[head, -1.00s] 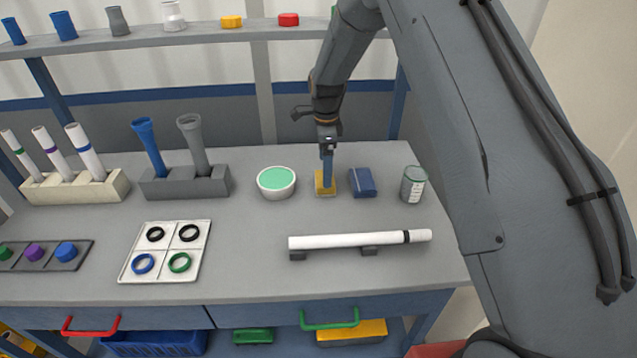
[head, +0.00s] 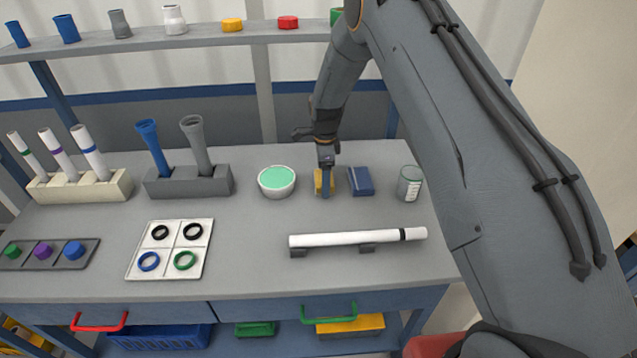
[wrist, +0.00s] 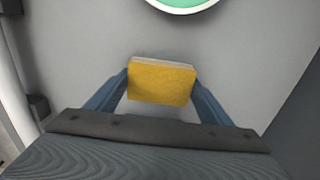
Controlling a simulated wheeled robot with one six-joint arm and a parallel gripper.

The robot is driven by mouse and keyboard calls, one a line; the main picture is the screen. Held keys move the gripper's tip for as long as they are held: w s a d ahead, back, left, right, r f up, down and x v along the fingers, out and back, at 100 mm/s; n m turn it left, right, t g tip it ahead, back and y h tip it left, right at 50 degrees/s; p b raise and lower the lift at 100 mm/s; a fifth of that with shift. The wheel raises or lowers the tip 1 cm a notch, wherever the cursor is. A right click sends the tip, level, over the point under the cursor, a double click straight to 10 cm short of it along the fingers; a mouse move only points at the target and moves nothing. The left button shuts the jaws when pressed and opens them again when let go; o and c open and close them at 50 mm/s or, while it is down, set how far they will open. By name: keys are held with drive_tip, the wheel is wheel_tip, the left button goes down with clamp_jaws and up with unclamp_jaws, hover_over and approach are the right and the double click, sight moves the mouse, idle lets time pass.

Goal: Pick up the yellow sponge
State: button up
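The yellow sponge (head: 318,182) is a small block on the grey bench, between the green-topped bowl and the blue block. In the wrist view the sponge (wrist: 161,82) lies between my gripper's two blue fingers. My gripper (head: 325,188) points down at it in the head view, and one finger hides part of it. In the wrist view the fingers of my gripper (wrist: 161,90) flank the sponge closely with no clear gap on either side. I cannot tell whether they press on it. The sponge shows no clear lift off the bench.
The bowl (head: 276,193) stands close on the left, the blue block (head: 361,181) close on the right, with a grey can (head: 410,184) beyond. A white pipe (head: 345,239) lies on supports in front. A shelf (head: 200,40) runs above the back.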

drive_tip(key=c, duration=0.3)
drive_tip(key=shift+r, duration=0.1)
drive_tip(key=shift+c, duration=0.2)
wheel_tip(320, 180, up, 10)
drive_tip(key=b, duration=0.3)
drive_tip(key=shift+b, duration=0.35)
